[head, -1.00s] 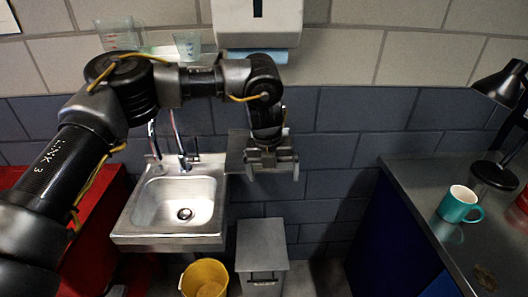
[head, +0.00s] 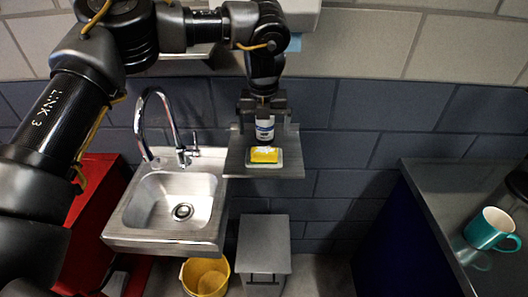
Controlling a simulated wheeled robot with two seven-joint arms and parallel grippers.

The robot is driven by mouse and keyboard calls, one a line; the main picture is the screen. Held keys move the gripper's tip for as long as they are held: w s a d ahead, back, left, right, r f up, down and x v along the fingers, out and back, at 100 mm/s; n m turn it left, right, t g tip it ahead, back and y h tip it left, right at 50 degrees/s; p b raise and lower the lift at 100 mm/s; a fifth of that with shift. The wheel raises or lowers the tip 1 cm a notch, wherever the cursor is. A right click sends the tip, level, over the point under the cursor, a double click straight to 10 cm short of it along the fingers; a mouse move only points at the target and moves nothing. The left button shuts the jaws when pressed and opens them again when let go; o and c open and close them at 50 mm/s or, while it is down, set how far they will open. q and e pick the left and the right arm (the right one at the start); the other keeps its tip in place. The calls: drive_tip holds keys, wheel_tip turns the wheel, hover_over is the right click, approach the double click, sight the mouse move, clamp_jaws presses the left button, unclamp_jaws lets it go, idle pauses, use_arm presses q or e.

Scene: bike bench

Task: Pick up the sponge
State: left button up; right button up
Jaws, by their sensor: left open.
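The yellow sponge (head: 264,155) lies in a small pale dish on the grey metal side shelf (head: 290,171) to the right of the sink. The sponge is clear of the fingers. My right gripper is not in view.
The steel sink (head: 170,208) with its tall tap (head: 172,130) is just left of the shelf. A grey bin (head: 263,246) and a yellow bucket (head: 205,277) stand below. A counter with a teal mug (head: 489,229) is at the right.

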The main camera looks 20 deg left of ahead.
sight(264, 150)
use_arm(q)
drive_tip(key=shift+w+f, duration=0.15)
drive_tip(key=shift+f, duration=0.45)
drive_tip(key=shift+w+f, duration=0.15)
drive_tip(key=shift+f, duration=0.45)
drive_tip(key=shift+w+f, duration=0.15)
drive_tip(key=shift+f, duration=0.15)
drive_tip(key=shift+f+p, duration=0.1)
drive_tip(key=shift+p, duration=0.3)
wheel_tip(264, 150, down, 4)
drive_tip(key=p, duration=0.2)
drive_tip(key=shift+w+a+f+p, duration=0.1)
drive_tip(key=shift+w+f+p, duration=0.05)
drive_tip(key=shift+p, duration=0.15)
drive_tip(key=shift+f, duration=0.4)
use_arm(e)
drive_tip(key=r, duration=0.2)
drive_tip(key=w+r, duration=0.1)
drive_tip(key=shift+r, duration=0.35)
use_arm(q)
drive_tip(key=shift+c, duration=0.2)
